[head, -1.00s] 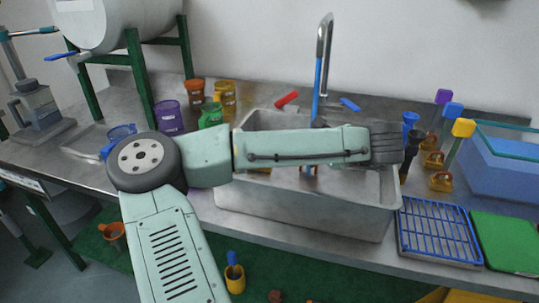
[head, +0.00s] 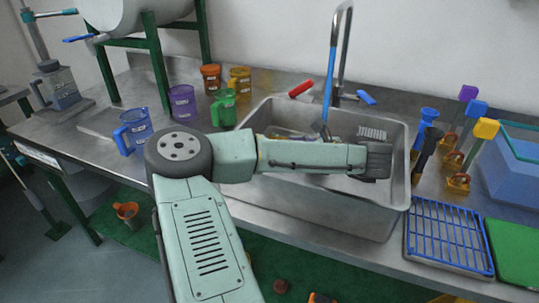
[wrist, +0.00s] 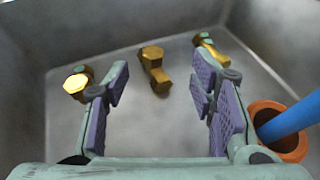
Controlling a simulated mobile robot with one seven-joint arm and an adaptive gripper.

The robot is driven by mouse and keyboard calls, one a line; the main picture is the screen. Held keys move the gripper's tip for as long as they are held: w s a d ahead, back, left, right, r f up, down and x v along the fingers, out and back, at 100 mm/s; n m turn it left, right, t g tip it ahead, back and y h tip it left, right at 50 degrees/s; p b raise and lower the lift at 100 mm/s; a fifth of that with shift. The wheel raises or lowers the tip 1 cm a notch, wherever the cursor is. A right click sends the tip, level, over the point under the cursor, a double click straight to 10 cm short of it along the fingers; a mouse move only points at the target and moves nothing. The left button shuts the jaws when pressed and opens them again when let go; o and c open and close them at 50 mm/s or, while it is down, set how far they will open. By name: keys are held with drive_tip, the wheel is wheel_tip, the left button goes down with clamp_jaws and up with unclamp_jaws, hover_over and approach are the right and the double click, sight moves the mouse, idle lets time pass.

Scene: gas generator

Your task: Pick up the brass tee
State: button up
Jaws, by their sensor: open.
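Several brass fittings lie in the grey metal sink (head: 300,205). In the wrist view, the middle brass fitting (wrist: 153,68) has a hex end and a thicker body, and looks most like the tee. It lies on the sink floor between and beyond my fingertips, apart from them. My gripper (wrist: 160,88) is open and empty above it, with purple-padded fingers on either side. Another brass fitting (wrist: 77,83) is partly behind the left finger, and a third (wrist: 207,42) lies beyond the right finger. In the head view my arm hides much of the sink's inside.
The sink walls rise around the gripper. A blue rack (head: 450,237) and upright tools (head: 470,140) are right of the sink; coloured mugs (head: 182,103) stand left.

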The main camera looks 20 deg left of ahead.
drive_tip(key=x, duration=0.1)
drive_tip(key=p+x, duration=0.1)
drive_tip(key=x, duration=0.1)
drive_tip(key=p+x, duration=0.1)
drive_tip(key=x, duration=0.1)
drive_tip(key=shift+s+a+r, duration=0.15)
drive_tip(key=shift+s+a, duration=0.1)
drive_tip(key=shift+a, duration=0.15)
drive_tip(key=shift+w+a+f, duration=0.1)
drive_tip(key=shift+f, duration=0.1)
drive_tip(key=shift+c, duration=0.3)
clamp_jaws()
